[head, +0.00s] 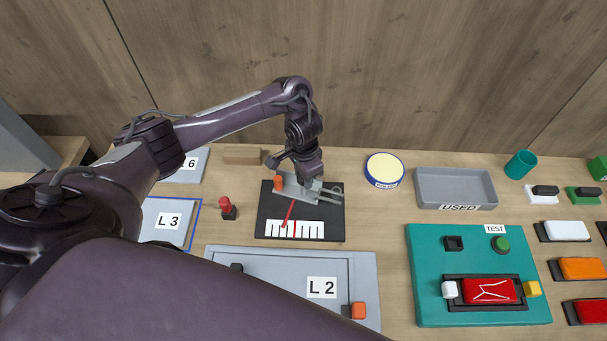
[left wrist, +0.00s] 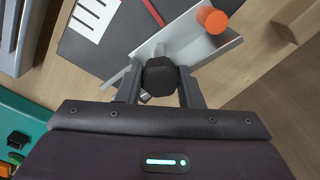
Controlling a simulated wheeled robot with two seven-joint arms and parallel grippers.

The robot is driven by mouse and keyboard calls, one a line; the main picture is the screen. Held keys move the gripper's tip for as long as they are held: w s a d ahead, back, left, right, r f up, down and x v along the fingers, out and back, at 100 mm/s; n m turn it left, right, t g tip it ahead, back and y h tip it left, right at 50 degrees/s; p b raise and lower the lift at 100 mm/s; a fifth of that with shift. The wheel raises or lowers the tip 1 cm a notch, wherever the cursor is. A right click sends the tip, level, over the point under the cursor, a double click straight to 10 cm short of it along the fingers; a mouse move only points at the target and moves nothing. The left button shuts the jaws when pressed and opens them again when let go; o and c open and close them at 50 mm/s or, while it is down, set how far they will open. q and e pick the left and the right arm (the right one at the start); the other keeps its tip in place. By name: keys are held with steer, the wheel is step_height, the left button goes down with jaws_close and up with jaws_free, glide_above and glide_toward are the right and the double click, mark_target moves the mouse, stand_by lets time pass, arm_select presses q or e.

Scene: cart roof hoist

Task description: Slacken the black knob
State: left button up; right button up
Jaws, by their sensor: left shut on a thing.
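The black knob (left wrist: 160,77) sits between the two fingers of my left gripper (left wrist: 158,90) in the left wrist view, and the gripper is shut on it. The knob is at a grey metal bracket (left wrist: 200,45) with an orange cylinder (left wrist: 211,19) on it. In the head view my left gripper (head: 302,180) comes down from above onto this bracket, and the knob is hidden there. The bracket stands on a black board (head: 270,222) with a white scale (head: 296,230) and a red pointer (head: 289,213). My right gripper is not in view.
A red-topped peg (head: 226,205) stands left of the board. The L 2 panel (head: 230,257) lies in front. A blue-rimmed round dish (head: 384,168), a grey USED tray (head: 457,205) and a teal TEST panel (head: 420,290) are to the right.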

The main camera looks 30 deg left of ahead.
arm_select(q)
steer(key=shift+s+f+n, duration=0.15)
steer(key=shift+n, duration=1.05)
steer(key=o, duration=1)
steer(key=shift+w+r, duration=0.2)
